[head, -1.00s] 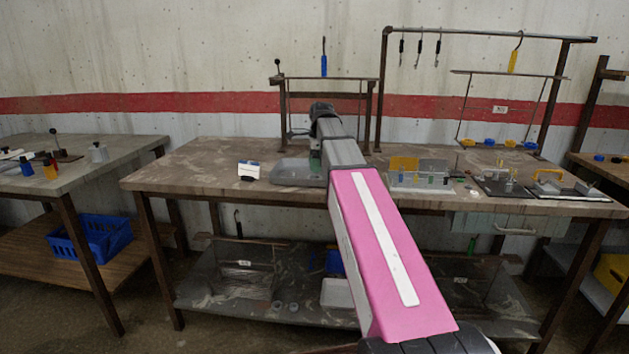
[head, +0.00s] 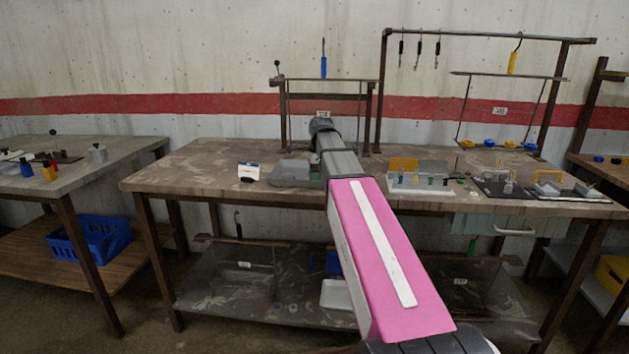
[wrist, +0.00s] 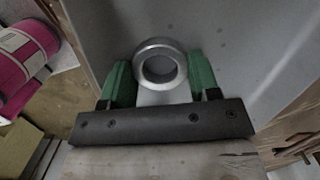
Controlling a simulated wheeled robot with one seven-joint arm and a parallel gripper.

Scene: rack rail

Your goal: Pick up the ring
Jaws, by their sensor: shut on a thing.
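The ring (wrist: 137,62) is a round, metallic grey band with a wide hole, seen in the wrist view. My gripper (wrist: 160,76) has its two green fingers on either side of the ring and is shut on it. The ring is over a smooth grey surface, which looks like the floor of the grey tray (head: 290,180) on the bench. I cannot tell whether the ring touches that surface.
The workbench (head: 190,170) carries a small white and blue card (head: 248,171) left of the tray. A bin with small parts (head: 420,182) and black mats (head: 505,192) lie to the right. A dark metal frame (head: 372,110) stands behind. The bench's left part is clear.

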